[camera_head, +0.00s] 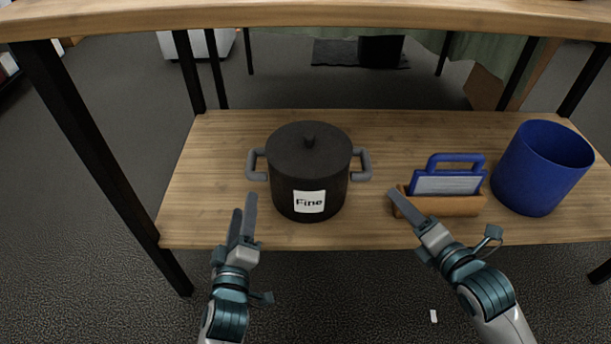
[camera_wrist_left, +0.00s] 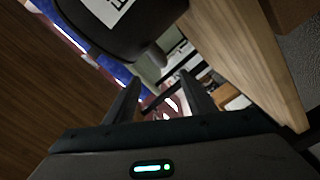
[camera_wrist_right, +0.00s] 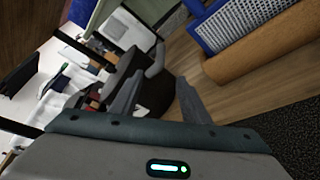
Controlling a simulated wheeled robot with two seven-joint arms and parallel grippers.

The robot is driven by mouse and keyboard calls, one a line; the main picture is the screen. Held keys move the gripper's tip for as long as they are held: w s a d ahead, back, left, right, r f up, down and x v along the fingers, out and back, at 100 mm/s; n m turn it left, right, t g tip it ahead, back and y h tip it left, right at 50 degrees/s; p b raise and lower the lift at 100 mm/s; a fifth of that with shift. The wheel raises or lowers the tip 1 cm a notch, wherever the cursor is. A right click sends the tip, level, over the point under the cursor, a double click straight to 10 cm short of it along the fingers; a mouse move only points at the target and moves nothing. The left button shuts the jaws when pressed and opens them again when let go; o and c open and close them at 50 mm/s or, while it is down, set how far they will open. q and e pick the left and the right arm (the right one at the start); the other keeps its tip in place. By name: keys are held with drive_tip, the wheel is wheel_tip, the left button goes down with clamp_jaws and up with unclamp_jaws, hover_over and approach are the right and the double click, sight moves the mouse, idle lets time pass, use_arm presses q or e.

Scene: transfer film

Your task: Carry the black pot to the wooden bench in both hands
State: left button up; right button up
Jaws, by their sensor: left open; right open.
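The black pot (camera_head: 309,165) stands upright on the lower wooden shelf, with its lid on and a white label reading "Fine" on its front. It has a grey handle on its left (camera_head: 256,163) and another on its right (camera_head: 362,164). My left gripper (camera_head: 243,215) is open and empty, in front of and below the left handle. My right gripper (camera_head: 398,208) is open and empty, in front and to the right of the right handle, apart from it. The pot also shows in the left wrist view (camera_wrist_left: 108,42) and, partly hidden by a finger, in the right wrist view (camera_wrist_right: 165,88).
A brown holder (camera_head: 447,206) with a blue-framed item (camera_head: 447,184) stands right of the pot, close to my right gripper. A blue bin (camera_head: 541,170) stands further right. The upper wooden top (camera_head: 300,16) overhangs the shelf (camera_head: 215,217). Black legs (camera_head: 95,160) stand at the sides.

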sight(254, 156)
use_arm(q)
drive_tip(key=shift+w, duration=0.1)
drive_tip(key=w, duration=0.5)
drive_tip(key=w+a, duration=0.1)
drive_tip(key=w, duration=1.1)
drive_tip(key=shift+w+a, duration=0.1)
drive_tip(key=shift+a, duration=0.05)
use_arm(e)
drive_tip(key=x, duration=1.7)
drive_tip(key=shift+w+f, duration=0.1)
drive_tip(key=shift+w, duration=0.1)
use_arm(q)
drive_tip(key=c, duration=1.2)
use_arm(e)
clamp_jaws()
use_arm(q)
clamp_jaws()
drive_tip(key=shift+a+f, duration=0.1)
use_arm(e)
drive_tip(key=shift+s+d+f, duration=0.1)
drive_tip(key=shift+f, duration=0.2)
use_arm(q)
drive_tip(key=shift+r, duration=0.3)
use_arm(e)
drive_tip(key=shift+r, duration=0.3)
